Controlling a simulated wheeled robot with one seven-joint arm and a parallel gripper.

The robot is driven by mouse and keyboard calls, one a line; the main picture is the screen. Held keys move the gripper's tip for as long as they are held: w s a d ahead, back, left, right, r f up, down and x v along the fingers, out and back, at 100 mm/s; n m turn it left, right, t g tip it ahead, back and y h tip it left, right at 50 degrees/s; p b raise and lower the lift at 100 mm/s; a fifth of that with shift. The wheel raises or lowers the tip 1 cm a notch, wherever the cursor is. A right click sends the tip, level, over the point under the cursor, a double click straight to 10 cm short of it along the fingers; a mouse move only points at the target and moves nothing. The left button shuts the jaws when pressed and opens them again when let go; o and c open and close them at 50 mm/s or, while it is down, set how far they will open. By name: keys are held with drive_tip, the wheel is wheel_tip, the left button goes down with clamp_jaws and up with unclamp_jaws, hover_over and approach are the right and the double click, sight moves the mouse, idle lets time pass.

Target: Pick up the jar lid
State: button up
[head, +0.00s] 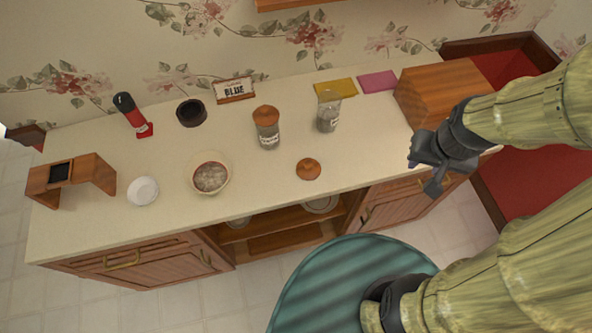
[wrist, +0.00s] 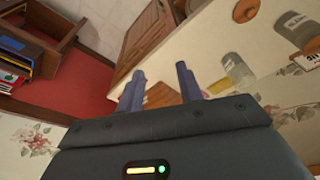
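The loose jar lid (head: 308,169) is a round orange-brown wooden disc with a small knob. It lies on the cream counter (head: 245,215) near its front edge; in the wrist view it appears as a brown round thing (wrist: 245,10) at the top. An open glass jar (head: 328,113) stands behind it, and a second jar (head: 267,133) has a similar lid on. My gripper (head: 423,172) is to the right of the loose lid, apart from it. In the wrist view its two fingers (wrist: 160,88) are spread with nothing between them.
A wooden box (head: 440,90) stands at the counter's right end near my gripper. Yellow (head: 335,87) and pink (head: 378,81) flat pieces lie at the back. A bowl (head: 210,172), white round item (head: 143,191) and pepper-red bottle-like object (head: 132,115) are left. Counter around the lid is clear.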

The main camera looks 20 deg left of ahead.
drive_tip(key=shift+a, duration=0.15)
drive_tip(key=o, duration=0.3)
drive_tip(key=w+a+f+m+g, duration=0.1)
drive_tip(key=w+a+f, duration=0.1)
drive_tip(key=a, duration=0.6)
drive_tip(key=w+a+f, duration=0.2)
drive_tip(key=a, duration=0.7)
drive_tip(key=w+a+f+m+g, duration=0.1)
drive_tip(key=w+a+f, duration=0.2)
drive_tip(key=a, duration=0.6)
drive_tip(key=shift+m+g, duration=0.3)
drive_tip(key=shift+f, duration=0.25)
